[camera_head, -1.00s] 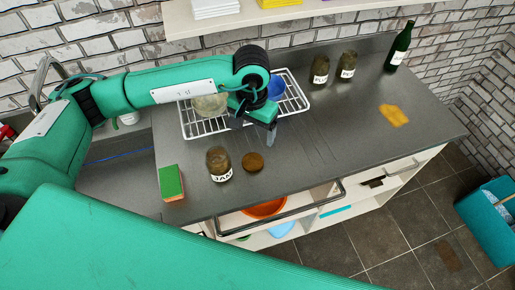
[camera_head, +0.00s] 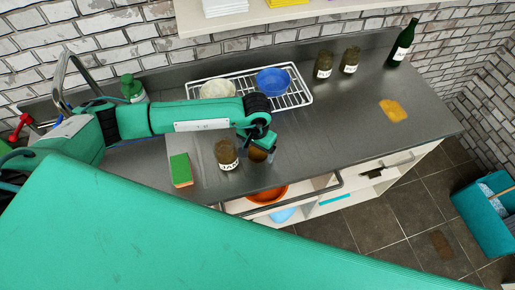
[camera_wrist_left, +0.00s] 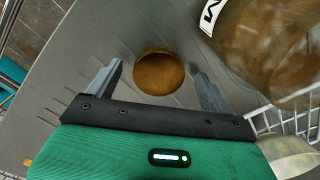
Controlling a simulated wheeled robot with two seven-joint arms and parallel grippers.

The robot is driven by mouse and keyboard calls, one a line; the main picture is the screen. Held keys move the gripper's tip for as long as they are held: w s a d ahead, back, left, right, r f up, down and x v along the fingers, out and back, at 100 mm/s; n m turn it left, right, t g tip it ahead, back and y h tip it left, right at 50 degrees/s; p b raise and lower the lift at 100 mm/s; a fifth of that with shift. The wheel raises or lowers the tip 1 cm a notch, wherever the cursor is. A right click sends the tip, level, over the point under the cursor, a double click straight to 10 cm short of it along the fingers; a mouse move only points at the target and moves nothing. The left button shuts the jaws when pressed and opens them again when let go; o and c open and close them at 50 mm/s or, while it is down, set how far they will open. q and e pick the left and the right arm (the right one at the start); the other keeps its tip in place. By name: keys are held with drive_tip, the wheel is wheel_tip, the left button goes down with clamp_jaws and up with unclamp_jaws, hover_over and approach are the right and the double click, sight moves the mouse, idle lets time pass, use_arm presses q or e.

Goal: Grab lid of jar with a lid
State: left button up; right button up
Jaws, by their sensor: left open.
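The jar (camera_head: 227,155) is dark glass with a white label and stands on the grey counter. It shows large and blurred at the upper right of the left wrist view (camera_wrist_left: 275,45). The round brown lid (camera_head: 257,154) lies on the counter just right of the jar. In the left wrist view the lid (camera_wrist_left: 159,72) lies between and beyond the fingertips. My left gripper (camera_head: 262,146) is above the lid and partly hides it in the head view. Its two fingers (camera_wrist_left: 158,75) are open and apart, with nothing held. My right gripper is not in view.
A green and orange sponge (camera_head: 181,170) lies left of the jar. Behind are a wire rack (camera_head: 296,97) with a blue bowl (camera_head: 272,81) and a pale bowl (camera_head: 217,89). Two jars (camera_head: 323,65) and a green bottle (camera_head: 403,42) stand back right. A yellow cloth (camera_head: 393,110) lies at right.

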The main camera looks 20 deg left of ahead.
use_arm(q)
drive_tip(key=shift+f, duration=0.4)
drive_tip(key=c, duration=1.1)
